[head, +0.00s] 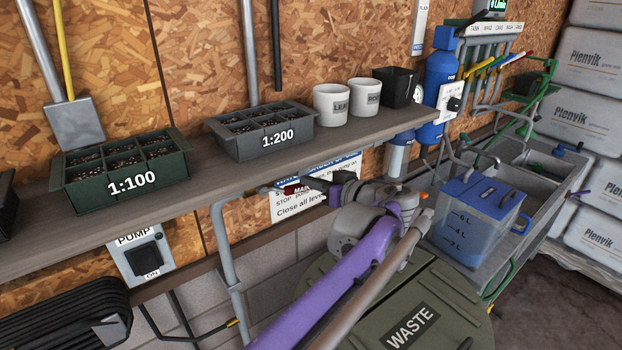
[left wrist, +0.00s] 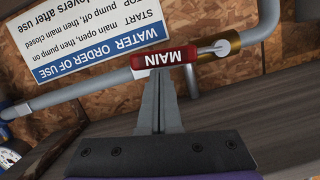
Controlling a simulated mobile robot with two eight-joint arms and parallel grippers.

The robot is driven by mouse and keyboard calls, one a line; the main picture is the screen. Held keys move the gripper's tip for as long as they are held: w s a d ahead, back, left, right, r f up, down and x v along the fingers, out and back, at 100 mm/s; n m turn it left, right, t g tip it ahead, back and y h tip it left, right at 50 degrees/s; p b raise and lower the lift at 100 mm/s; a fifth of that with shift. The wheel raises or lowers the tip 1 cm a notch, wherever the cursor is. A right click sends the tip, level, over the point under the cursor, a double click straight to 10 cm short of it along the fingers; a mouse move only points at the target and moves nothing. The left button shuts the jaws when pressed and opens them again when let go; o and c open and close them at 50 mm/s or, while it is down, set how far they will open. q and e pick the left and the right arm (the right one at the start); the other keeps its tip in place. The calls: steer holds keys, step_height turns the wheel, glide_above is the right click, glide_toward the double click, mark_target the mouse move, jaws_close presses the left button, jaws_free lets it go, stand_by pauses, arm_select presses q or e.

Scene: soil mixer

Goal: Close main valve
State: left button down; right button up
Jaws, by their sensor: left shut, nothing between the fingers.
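The main valve has a red lever handle marked MAIN (left wrist: 164,59) and a brass body (left wrist: 222,46) on a grey pipe. In the left wrist view the handle lies roughly along the pipe. The red handle also shows small in the head view (head: 296,190), under the shelf edge. My left gripper (left wrist: 160,78) is shut and empty, with its fingertips right at the handle's edge; I cannot tell whether they touch it. In the head view the left gripper (head: 317,187) reaches under the shelf, just right of the handle. My right gripper is not in view.
The shelf (head: 190,160) above holds seed trays and white cups (head: 331,104). A water-order sign (left wrist: 95,40) is behind the valve. A PUMP switch box (head: 145,258) hangs lower left. The WASTE bin (head: 420,310) and a blue water tank (head: 475,225) stand right.

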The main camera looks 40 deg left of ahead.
arm_select(q)
steer(key=s+a+f+m+g+y+b, duration=0.1)
steer(key=s+f+m+b, duration=0.4)
steer(key=f+m, duration=0.5)
steer(key=shift+s+a+f+m+g+y, duration=0.15)
steer(key=shift+s+a+m+g+y, duration=0.35)
steer(key=shift+m+g+y, duration=0.65)
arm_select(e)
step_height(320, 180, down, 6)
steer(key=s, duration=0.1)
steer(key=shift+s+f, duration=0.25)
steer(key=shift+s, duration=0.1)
arm_select(q)
steer(key=shift+s+d+t, duration=0.1)
steer(key=shift+s+t, duration=0.05)
steer(key=shift+t, duration=0.1)
steer(key=shift+d, duration=0.1)
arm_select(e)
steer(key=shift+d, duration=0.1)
